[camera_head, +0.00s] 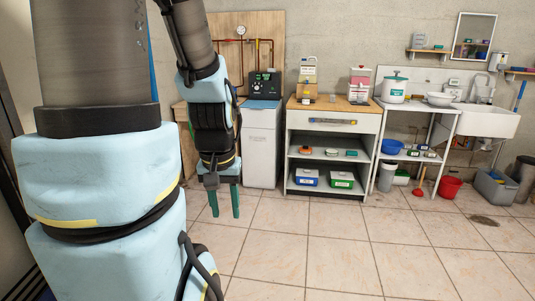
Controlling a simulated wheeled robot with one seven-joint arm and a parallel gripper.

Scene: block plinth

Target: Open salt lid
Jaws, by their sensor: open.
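A white cabinet (261,148) with a black control head (264,84) stands against the wall left of the workbench. A flat blue lid (260,104) lies on its top and looks closed; which part is the salt lid is not labelled legibly. My gripper (225,214) hangs pointing down, in front and left of the cabinet in the picture, lower than the blue lid. Its two green fingers are apart with nothing between them.
A workbench (330,122) with a wooden top and shelves stands right of the cabinet, holding dispensers and boxes. Copper pipes and a gauge (241,30) are on the wall behind. A sink (484,120) and red bucket (449,188) are farther right. The tiled floor ahead is clear.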

